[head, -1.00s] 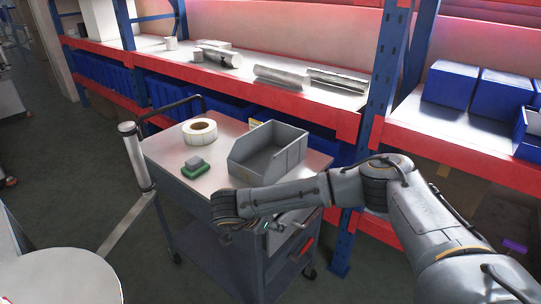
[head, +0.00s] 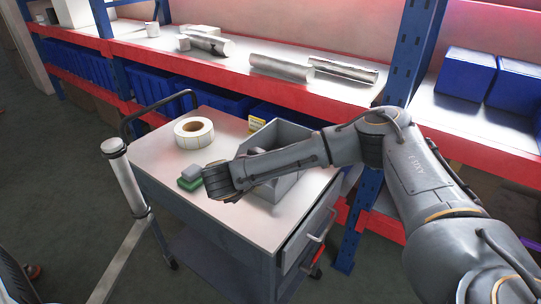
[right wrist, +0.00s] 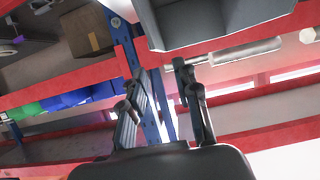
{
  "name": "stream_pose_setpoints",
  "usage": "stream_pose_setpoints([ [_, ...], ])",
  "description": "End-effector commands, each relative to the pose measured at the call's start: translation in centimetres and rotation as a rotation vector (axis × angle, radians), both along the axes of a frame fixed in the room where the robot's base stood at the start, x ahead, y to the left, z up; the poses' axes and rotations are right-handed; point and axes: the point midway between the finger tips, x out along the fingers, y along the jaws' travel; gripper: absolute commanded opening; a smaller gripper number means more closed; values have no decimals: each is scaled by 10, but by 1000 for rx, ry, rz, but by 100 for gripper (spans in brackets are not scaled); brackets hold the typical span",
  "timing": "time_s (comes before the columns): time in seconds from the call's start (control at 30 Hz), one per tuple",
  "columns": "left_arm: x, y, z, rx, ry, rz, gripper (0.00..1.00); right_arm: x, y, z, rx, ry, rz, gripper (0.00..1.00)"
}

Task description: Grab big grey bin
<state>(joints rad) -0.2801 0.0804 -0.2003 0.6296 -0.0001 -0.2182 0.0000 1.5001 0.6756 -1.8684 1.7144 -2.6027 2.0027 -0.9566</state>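The big grey bin (head: 284,134) is an open-topped box on the right part of the cart top (head: 165,150). My right forearm and wrist cross in front of it and hide part of it. In the right wrist view the bin (right wrist: 215,22) shows at the top, beyond the fingers. My right gripper (right wrist: 160,68) has its two fingers apart with nothing between them, and the bin is not between them. In the head view its fingers are hidden by the wrist. My left gripper is not in view.
A label roll (head: 194,132) and a small green-and-grey object (head: 190,177) lie left of the bin on the cart. A shelf (head: 215,62) with metal cylinders stands behind. Blue bins (head: 466,75) sit on the right shelf. A drawer (head: 310,225) fronts the cart.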

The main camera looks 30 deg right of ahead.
Motion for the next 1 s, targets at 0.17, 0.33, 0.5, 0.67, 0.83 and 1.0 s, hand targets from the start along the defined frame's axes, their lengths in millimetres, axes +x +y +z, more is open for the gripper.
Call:
stream_pose_setpoints([
  [0.17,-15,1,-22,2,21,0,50,5,-14,-15,6,2,-4,31],
  [0.33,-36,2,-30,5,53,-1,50,13,-39,-19,-1,2,-11,31],
  [0.5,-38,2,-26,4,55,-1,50,24,-63,-27,-2,2,-8,31],
  [0.67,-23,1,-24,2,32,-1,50,29,-72,-31,-1,0,-4,31],
  [0.83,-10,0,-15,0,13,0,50,37,-88,-35,-2,2,-8,31],
  [1.0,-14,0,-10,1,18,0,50,49,-109,-44,-1,1,-6,31],
])
